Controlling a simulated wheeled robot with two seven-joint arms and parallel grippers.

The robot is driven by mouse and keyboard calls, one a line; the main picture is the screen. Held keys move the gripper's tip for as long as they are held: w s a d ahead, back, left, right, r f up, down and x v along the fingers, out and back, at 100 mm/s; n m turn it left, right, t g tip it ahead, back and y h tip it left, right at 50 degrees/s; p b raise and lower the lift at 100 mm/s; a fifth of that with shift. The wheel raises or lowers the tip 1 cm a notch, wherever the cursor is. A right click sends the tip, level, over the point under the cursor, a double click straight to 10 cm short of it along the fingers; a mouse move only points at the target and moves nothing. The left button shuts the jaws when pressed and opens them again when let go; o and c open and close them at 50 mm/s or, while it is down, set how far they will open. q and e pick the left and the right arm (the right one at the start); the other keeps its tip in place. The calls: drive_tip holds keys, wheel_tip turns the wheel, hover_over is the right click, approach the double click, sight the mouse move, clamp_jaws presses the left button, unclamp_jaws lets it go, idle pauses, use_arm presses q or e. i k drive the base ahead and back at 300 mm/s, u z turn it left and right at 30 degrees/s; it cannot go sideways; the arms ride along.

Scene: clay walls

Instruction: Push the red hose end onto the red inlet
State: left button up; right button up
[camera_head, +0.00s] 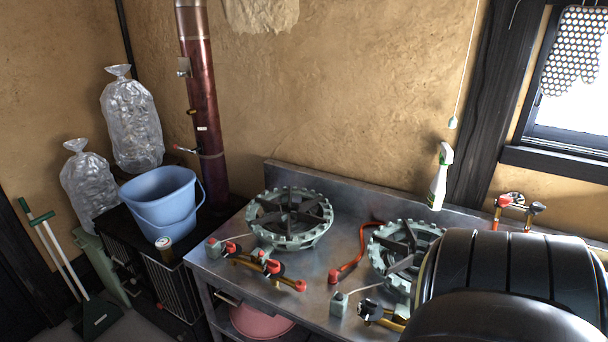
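A red hose (359,253) lies on the steel counter between the two green-grey gas burners. Its near end, a red cap-like piece (333,278), rests on the counter. The far part of the hose passes behind the right burner (398,240). A brass pipe with red fittings sits in front of the left burner (290,217). Its rightmost red fitting (300,286) is a short way left of the hose end, and the two are apart. I cannot tell for sure which fitting is the red inlet. Neither of my grippers is in view.
My large black arm part covers the lower right and hides some counter. A spray bottle (440,178) stands at the back. Wall taps (515,204) are at the right. A blue bucket (163,202) and small can (164,250) are left of the counter (210,270).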

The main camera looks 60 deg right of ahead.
sight(332, 279)
drive_tip(key=z, duration=2.25)
drive_tip(key=k, duration=0.7)
drive_tip(key=u, duration=0.45)
drive_tip(key=i, duration=0.5)
drive_tip(key=z, duration=0.05)
